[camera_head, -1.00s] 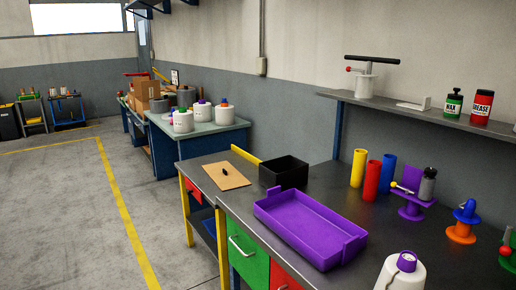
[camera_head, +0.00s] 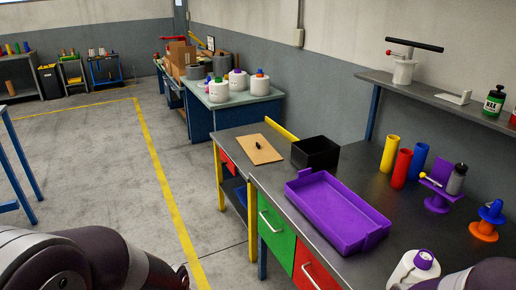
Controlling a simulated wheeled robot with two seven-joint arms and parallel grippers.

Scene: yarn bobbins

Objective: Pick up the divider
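A flat tan board (camera_head: 254,149) with a small black knob on it lies on the dark workbench (camera_head: 365,207), near its far left corner. It is the likeliest divider, but I cannot tell for sure. A black open box (camera_head: 315,153) stands just right of the board. Parts of my own arms show at the bottom left and bottom right edges. Neither gripper is in view, and nothing touches the board.
A purple tray (camera_head: 338,211) sits in front of the box. Open floor (camera_head: 95,190) lies left of the bench.

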